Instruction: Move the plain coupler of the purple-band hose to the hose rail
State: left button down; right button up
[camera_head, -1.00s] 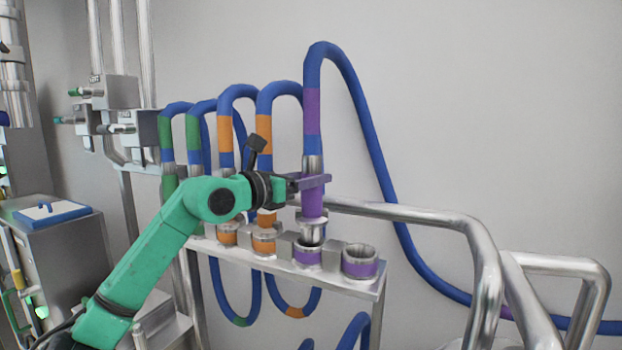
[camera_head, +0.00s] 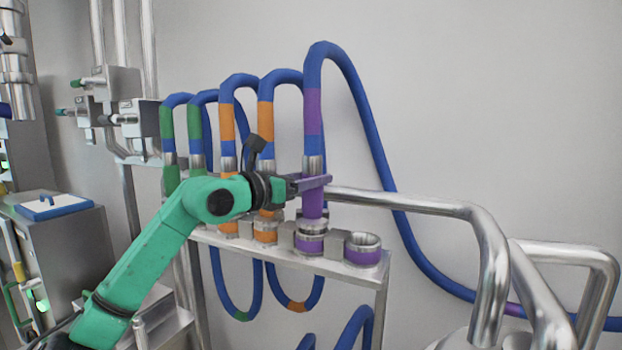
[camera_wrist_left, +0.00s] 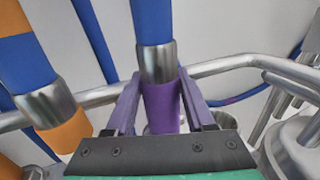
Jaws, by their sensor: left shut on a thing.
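The purple-band hose (camera_head: 313,112) is blue and arches high before running down to the right. Its plain coupler (camera_head: 314,203) is a purple sleeve with a silver lower end, and it stands upright. My left gripper (camera_head: 314,183) is shut around the coupler's sleeve; in the left wrist view the purple sleeve (camera_wrist_left: 161,106) sits between both fingers. The coupler's lower end meets the left purple-banded socket (camera_head: 309,244) on the hose rail (camera_head: 330,267). I cannot tell if it is fully seated. My right gripper is not in view.
An open purple-banded socket (camera_head: 362,247) stands to the right on the rail. Orange-banded hoses (camera_head: 265,115) and green-banded hoses (camera_head: 194,122) stand close on the left. Thick metal handrails (camera_head: 440,207) run along the right.

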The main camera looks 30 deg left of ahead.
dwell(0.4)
pick_arm(q)
jog(key=shift+f+b, duration=0.45)
jog(key=shift+f, duration=0.25)
dwell(0.3)
jog(key=shift+c, duration=0.9)
grip_release()
jog(key=shift+f, duration=0.1)
